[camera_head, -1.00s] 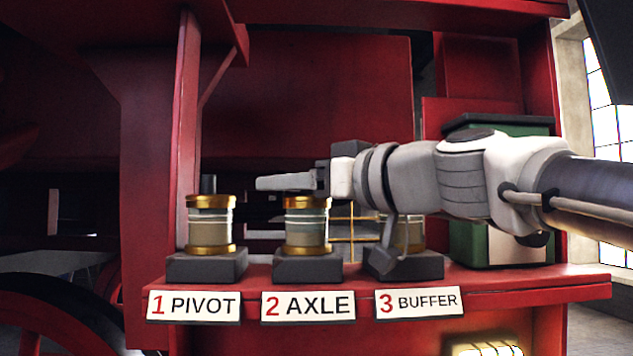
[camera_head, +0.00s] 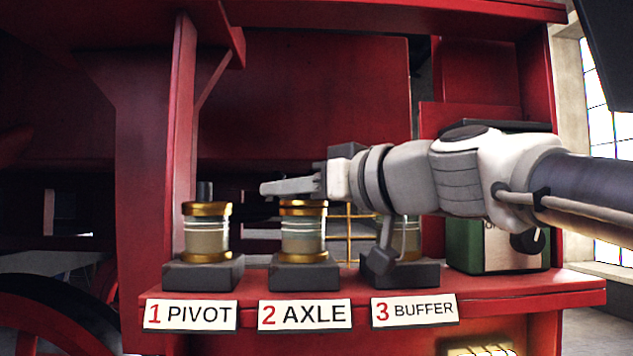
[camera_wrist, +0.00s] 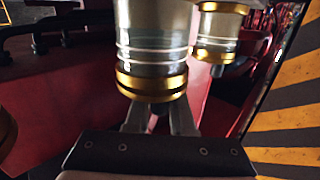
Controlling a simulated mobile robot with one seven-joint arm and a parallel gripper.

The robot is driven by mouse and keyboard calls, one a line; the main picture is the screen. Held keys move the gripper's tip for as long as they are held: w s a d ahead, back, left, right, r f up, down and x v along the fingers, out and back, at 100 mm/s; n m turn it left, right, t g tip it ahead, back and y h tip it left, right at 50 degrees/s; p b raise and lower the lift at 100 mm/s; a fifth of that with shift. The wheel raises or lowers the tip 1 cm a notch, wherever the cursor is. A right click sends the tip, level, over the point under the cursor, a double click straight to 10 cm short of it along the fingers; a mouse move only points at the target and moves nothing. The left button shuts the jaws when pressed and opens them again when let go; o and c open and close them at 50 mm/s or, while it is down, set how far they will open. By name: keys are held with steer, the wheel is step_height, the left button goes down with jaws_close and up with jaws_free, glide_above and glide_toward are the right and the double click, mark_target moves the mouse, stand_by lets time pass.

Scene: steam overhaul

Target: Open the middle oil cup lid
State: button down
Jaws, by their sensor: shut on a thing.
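The middle oil cup (camera_head: 303,236), a glass cylinder with gold bands, stands upright on a dark block above the "2 AXLE" label (camera_head: 305,314). Its gold lid (camera_head: 303,207) sits on top. My gripper (camera_head: 285,188) reaches in from the right, level, just above this lid. In the wrist view the fingers (camera_wrist: 160,118) meet the cup's gold end (camera_wrist: 153,85). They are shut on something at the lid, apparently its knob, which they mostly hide. The left cup (camera_head: 207,235) shows a dark upright knob on its lid (camera_head: 205,191).
The right cup (camera_head: 406,236), above the "3 BUFFER" label (camera_head: 414,309), is partly hidden behind my arm. All the cups stand on a red shelf (camera_head: 520,286). A green box (camera_head: 465,248) stands at its right end. A red upright post (camera_head: 150,180) is at the left.

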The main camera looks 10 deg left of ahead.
steer(key=m+g+h+p, duration=0.1)
steer(key=p, duration=0.2)
steer(key=w+r+m+g+h+p, duration=0.1)
steer(key=p, duration=0.3)
steer(key=shift+a+r, duration=0.1)
steer(key=shift+r, duration=0.2)
steer(key=m+g+h+p, duration=0.1)
steer(key=p, duration=0.2)
steer(key=w+m+g+h+p, duration=0.1)
steer(key=m+g+p, duration=0.1)
steer(key=p, duration=0.1)
steer(key=w+m+g+h+p, duration=0.1)
steer(key=g+p, duration=0.1)
steer(key=p, duration=0.1)
steer(key=shift+w+a+f+p, duration=0.15)
steer(key=shift+a+f+p, duration=0.1)
steer(key=shift+f+p, duration=0.1)
steer(key=shift+w+a+f+m+g+h, duration=0.2)
steer(key=shift+m+g, duration=0.25)
steer(key=shift+g, duration=0.3)
steer(key=shift+w+d+f+m+g+h, duration=0.15)
steer(key=shift+m+g+h, duration=0.1)
steer(key=shift+m+g, duration=0.35)
steer(key=shift+w+a+f+m+g+h, duration=0.1)
steer(key=shift+w+m+g+h, duration=0.2)
steer(key=shift+g, duration=0.55)
steer(key=shift+s, duration=0.1)
steer(key=c, duration=0.8)
jaws_free()
steer(key=shift+o, duration=0.2)
